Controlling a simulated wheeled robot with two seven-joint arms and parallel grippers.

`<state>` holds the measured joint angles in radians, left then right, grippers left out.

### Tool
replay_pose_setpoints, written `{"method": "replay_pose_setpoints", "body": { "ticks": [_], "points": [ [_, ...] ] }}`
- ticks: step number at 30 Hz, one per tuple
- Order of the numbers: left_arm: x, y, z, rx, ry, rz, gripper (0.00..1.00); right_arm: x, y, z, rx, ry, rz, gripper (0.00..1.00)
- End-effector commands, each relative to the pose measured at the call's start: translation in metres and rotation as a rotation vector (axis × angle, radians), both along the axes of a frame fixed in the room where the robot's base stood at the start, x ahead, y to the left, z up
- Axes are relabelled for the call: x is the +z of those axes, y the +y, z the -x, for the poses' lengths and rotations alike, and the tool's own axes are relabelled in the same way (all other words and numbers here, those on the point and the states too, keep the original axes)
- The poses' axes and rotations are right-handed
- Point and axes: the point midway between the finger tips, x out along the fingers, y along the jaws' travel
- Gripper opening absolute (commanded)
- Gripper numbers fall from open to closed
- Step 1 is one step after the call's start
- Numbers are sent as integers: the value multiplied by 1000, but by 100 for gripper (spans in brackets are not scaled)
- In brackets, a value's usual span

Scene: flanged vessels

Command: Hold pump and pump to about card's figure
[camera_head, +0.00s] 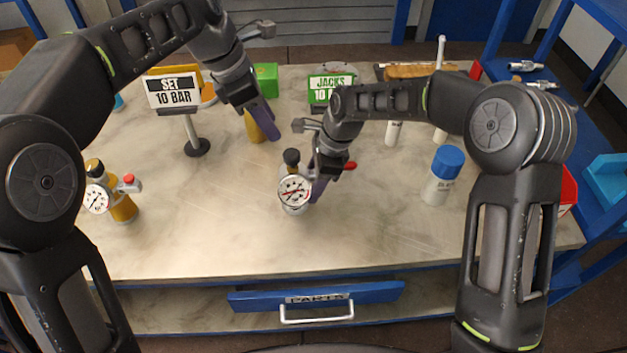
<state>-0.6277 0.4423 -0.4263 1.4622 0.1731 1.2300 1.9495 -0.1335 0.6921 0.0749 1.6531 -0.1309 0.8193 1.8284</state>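The card (172,92) reads "SET 10 BAR" and stands upright on a dark-footed post at the back left of the bench. A pale pump (295,207) with a black knob (291,157) and a round white gauge (295,189) stands at the bench's middle. The gauge's figures and exact reading are too small to tell. My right gripper (309,157) is at the pump's right rear, fingers spread; one finger is close beside the gauge, and contact cannot be told. My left gripper (267,76) is open and empty, above the bench behind the pump.
A yellow vessel (125,208) with its own gauge (97,198) stands at left. A blue-capped white bottle (437,188) stands at right. A blue drawer (316,297) is at the front. The bench's front middle is clear.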

Motion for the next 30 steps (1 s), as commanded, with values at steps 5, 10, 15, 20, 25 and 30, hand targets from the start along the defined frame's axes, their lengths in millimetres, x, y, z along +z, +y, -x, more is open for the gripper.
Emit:
{"method": "replay_pose_setpoints", "body": {
  "ticks": [5, 10, 15, 20, 25, 30],
  "points": [
    [0, 0, 0, 0, 0, 0, 36, 0, 0, 0, 0, 0, 0, 34],
    [0, 0, 0, 0, 0, 0, 36, 0, 0, 0, 0, 0, 0, 21],
    [0, 0, 0, 0, 0, 0, 36, 0, 0, 0, 0, 0, 0, 7],
    [0, 0, 0, 0, 0, 0, 36, 0, 0, 0, 0, 0, 0, 0],
    [0, 0, 0, 0, 0, 0, 36, 0, 0, 0, 1, 1, 0, 0],
    [0, 0, 0, 0, 0, 0, 36, 0, 0, 0, 1, 1, 0, 0]
  ]
}}
